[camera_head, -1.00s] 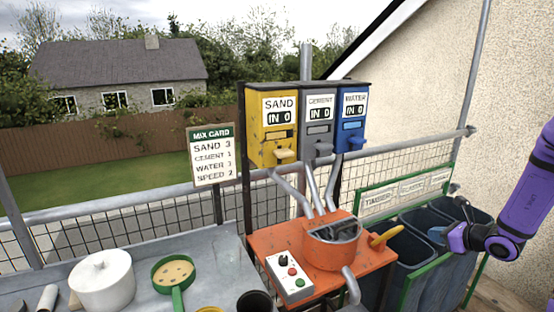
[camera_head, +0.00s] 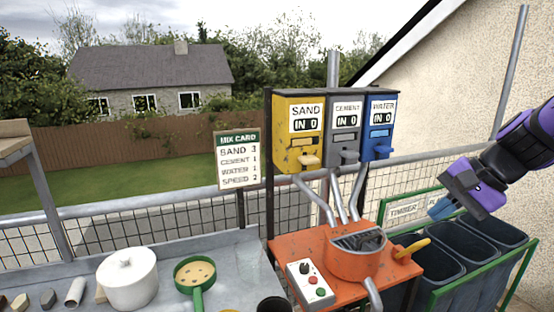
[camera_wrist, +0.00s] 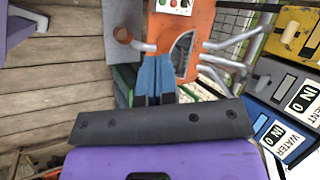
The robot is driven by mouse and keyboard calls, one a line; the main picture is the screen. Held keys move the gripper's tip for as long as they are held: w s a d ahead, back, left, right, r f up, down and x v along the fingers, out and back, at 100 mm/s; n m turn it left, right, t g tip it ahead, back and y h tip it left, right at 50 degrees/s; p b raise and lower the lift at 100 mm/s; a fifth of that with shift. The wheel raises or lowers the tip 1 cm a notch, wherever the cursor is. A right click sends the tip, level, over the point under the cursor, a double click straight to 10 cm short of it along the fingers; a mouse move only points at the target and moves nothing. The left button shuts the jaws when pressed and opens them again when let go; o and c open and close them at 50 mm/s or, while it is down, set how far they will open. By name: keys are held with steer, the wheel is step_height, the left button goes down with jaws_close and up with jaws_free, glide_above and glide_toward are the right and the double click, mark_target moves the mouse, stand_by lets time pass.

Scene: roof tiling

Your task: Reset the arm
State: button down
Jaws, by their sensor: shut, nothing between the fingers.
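My gripper (camera_head: 441,208) is at the right side of the head view, at the end of my purple and black arm. Its blue fingers are together with nothing between them, in the air above the dark bins and to the right of the orange mixer (camera_head: 352,262). In the wrist view the blue fingers (camera_wrist: 155,80) are shut and point toward the orange mixer stand (camera_wrist: 172,30). Part of the mixer drum is hidden behind the fingers there.
Yellow sand (camera_head: 298,133), grey cement (camera_head: 345,132) and blue water (camera_head: 380,128) dispensers stand behind the mixer. Dark bins (camera_head: 470,262) in a green frame lie below my gripper. A white pot (camera_head: 127,280) and green sieve (camera_head: 195,274) are on the grey bench. A wall is at the right.

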steer(key=s+r+n+t+h, duration=0.1)
steer(key=s+r+n+h, duration=0.2)
steer(key=s, duration=0.4)
steer(key=s+r+n+t+h, duration=0.1)
steer(key=s+r+n+h, duration=0.2)
steer(key=s+n, duration=0.3)
steer(key=shift+s+d+r, duration=0.25)
steer(key=shift+s+d, duration=0.05)
steer(key=shift+s, duration=0.25)
